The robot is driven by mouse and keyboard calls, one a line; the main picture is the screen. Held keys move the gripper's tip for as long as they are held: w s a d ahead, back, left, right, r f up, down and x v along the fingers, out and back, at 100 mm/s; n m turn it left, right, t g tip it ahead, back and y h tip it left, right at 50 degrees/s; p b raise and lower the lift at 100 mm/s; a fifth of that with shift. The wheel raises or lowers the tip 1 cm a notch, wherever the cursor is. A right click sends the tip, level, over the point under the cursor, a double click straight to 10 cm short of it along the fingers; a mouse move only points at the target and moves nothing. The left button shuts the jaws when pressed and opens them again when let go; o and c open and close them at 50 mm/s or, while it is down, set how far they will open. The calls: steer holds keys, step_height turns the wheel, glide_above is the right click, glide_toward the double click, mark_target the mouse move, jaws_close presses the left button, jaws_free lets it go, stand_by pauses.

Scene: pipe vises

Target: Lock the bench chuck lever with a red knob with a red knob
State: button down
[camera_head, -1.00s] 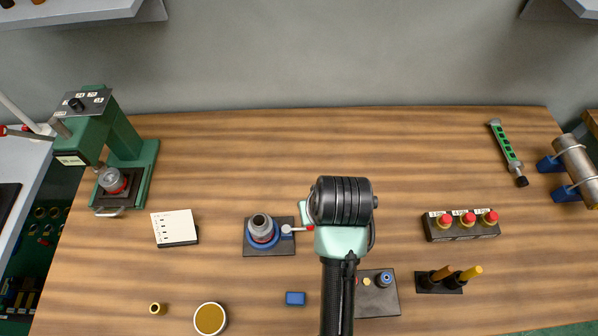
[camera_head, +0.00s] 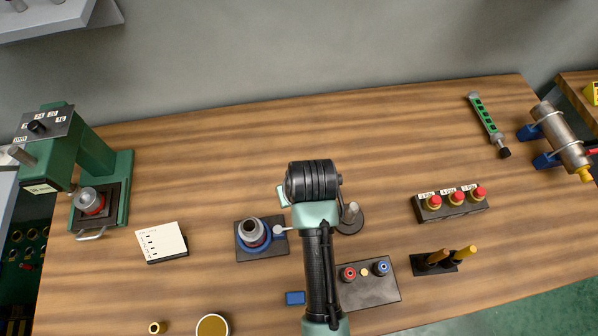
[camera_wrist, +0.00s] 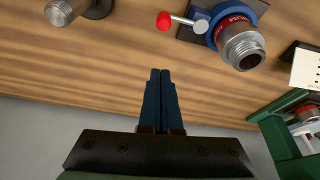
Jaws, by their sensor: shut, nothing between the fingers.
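The bench chuck (camera_head: 253,233) has a blue ring and a metal collar on a dark base plate, left of my arm in the head view. Its pale lever (camera_head: 281,231) points right toward my arm, which hides the knob there. In the wrist view the chuck (camera_wrist: 240,42) is at the upper right. Its lever (camera_wrist: 185,20) points left and ends in the red knob (camera_wrist: 163,20). My gripper (camera_wrist: 160,72) is shut and empty, its fingertips apart from the knob, with wood showing between them in the picture. The head view hides my fingers behind the arm.
A metal post on a dark round base (camera_head: 350,218) stands right of my arm and shows in the wrist view (camera_wrist: 62,11). A white card block (camera_head: 162,242) lies left of the chuck. A button panel (camera_head: 368,284) and a blue block (camera_head: 295,298) are near my arm.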

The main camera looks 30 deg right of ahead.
steer(key=x, duration=0.5)
steer(key=shift+s+a+f+p, duration=0.1)
steer(key=shift+s+p, duration=0.5)
steer(key=shift+s, duration=0.35)
steer(key=shift+s+a+p, duration=0.15)
steer(key=shift+s+p, duration=0.45)
steer(key=shift+s, duration=0.35)
